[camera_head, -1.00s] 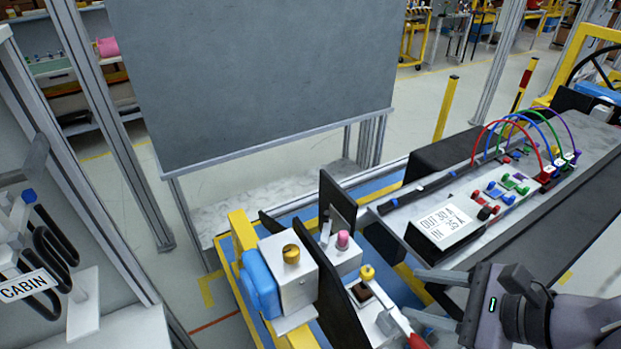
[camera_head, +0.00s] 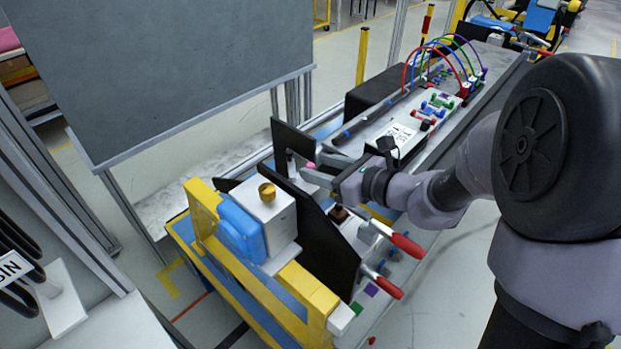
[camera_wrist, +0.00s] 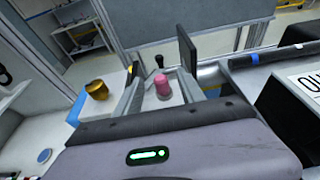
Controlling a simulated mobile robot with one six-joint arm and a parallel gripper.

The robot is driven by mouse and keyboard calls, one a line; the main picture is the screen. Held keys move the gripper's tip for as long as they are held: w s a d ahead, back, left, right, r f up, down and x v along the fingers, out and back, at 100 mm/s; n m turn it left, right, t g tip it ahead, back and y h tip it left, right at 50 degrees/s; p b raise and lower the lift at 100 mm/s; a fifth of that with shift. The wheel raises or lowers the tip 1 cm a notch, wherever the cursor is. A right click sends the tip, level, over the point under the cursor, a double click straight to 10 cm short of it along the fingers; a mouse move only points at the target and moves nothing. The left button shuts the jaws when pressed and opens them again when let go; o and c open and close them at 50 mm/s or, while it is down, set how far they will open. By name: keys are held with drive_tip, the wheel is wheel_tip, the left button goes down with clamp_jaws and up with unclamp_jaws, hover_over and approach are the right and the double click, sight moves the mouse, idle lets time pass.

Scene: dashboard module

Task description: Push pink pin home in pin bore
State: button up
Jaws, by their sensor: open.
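The pink pin (camera_head: 310,167) shows as a small pink tip beside my gripper (camera_head: 322,178) in the head view, between dark upright plates. In the wrist view the pink pin (camera_wrist: 162,86) stands upright, with a rounded top and a wider collar below. My open gripper (camera_wrist: 160,77) has one finger on each side of it there, and gaps seem to show between fingers and pin. The pin bore is hidden under the pin, so how deep the pin sits cannot be told.
Dark upright plates (camera_head: 303,215) stand close by my gripper. A white block with a gold knob (camera_head: 267,192) is at the near left. Red-handled clamps (camera_head: 407,245) are at the near right. A panel with coloured cables (camera_head: 440,65) lies behind.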

sight(312, 166)
drive_tip(key=x, duration=0.3)
drive_tip(key=shift+w+a+f, duration=0.1)
drive_tip(key=shift+a+f, duration=0.05)
drive_tip(key=shift+f, duration=0.05)
drive_tip(key=shift+c, duration=0.5)
clamp_jaws()
drive_tip(key=shift+r, duration=0.1)
